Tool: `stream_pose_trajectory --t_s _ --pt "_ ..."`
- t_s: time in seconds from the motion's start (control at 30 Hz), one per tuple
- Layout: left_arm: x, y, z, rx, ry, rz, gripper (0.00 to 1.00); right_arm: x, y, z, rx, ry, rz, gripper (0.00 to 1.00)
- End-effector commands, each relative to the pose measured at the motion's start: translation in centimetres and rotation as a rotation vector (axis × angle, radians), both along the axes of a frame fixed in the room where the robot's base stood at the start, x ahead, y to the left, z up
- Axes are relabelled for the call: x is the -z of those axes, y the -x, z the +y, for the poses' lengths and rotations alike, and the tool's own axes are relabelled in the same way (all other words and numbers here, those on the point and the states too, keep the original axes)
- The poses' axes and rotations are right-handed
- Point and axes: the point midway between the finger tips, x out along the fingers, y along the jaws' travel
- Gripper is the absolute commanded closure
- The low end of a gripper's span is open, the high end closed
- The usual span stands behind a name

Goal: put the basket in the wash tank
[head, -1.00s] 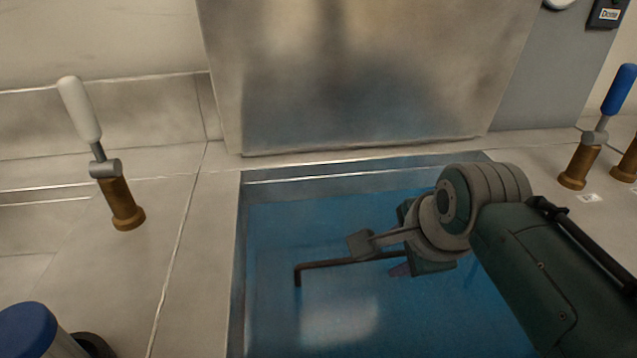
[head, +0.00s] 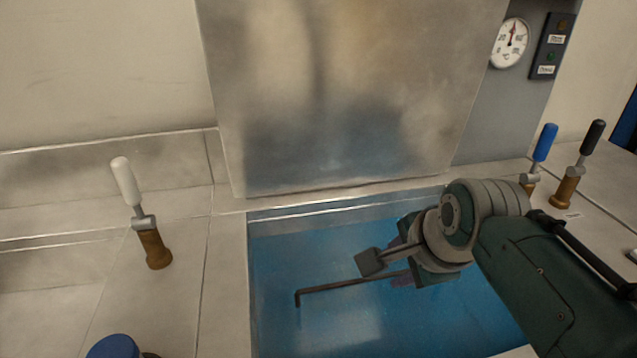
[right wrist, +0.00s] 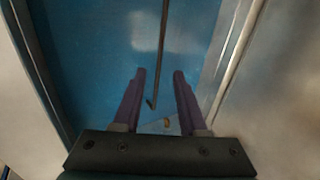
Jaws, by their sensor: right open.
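The wash tank (head: 262,285) is an open rectangular well of blue liquid set into the steel bench. A thin dark rod with a bent end (head: 340,287) shows over the tank; I cannot tell whether it is the basket's handle. No basket body can be made out. My right gripper (head: 403,279) is over the tank at the rod's right end. In the right wrist view the purple fingers (right wrist: 160,75) are apart, and the rod (right wrist: 162,45) runs between and past them; I cannot tell if they touch it. My left gripper is out of view.
A steel panel (head: 345,90) stands behind the tank. A white-handled lever (head: 127,182) is on the left, with a blue-capped object (head: 112,346) nearer. Blue (head: 545,142) and black (head: 592,143) levers are on the right, below a dial gauge (head: 510,42).

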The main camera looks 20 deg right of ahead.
Motion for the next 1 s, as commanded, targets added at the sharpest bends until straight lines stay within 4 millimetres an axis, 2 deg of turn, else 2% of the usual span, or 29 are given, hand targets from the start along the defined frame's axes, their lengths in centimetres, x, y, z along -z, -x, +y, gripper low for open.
stream_pose_trajectory --t_s 0.13,0.23,0.4,0.5,0.6,0.73,1.0 --pt "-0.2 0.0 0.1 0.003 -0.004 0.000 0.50 -1.1 2.9 -1.4 -0.223 0.164 0.058 0.58" --pt "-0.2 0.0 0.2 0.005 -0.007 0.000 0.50 -2.5 6.6 -1.2 -0.546 0.344 0.133 0.58" --pt "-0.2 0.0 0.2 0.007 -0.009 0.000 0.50 -5.5 13.6 2.7 -1.188 0.572 0.231 0.58" --pt "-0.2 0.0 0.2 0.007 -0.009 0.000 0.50 -7.0 17.3 5.1 -1.493 0.639 0.244 0.58" --pt "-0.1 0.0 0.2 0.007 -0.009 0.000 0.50 -8.1 19.7 6.7 -1.688 0.670 0.235 0.58" --pt "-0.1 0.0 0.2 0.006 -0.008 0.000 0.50 -8.7 20.8 7.5 -1.782 0.686 0.226 0.58" --pt "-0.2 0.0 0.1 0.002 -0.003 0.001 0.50 -8.7 20.8 7.4 -1.782 0.687 0.225 0.58"
